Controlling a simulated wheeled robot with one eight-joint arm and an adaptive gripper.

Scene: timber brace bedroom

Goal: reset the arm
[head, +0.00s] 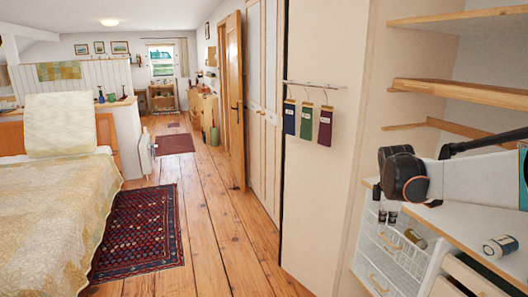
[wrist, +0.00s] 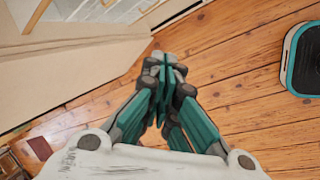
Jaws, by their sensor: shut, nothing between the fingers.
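My gripper (wrist: 165,68) shows in the wrist view, with its teal and grey fingers drawn together and nothing between them. It points down over the wooden floor (wrist: 225,60), clear of other things. In the head view a white section of my arm (head: 465,180) reaches in from the right edge, in front of the shelf unit. I cannot make out the gripper's fingers in the head view.
Close right stand wooden shelves (head: 462,90) and a white counter (head: 455,222) with a jar (head: 497,246); white wire drawers (head: 390,255) sit below. A bed (head: 55,220) and patterned rug (head: 138,230) are left. Bare floorboards (head: 215,230) run between.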

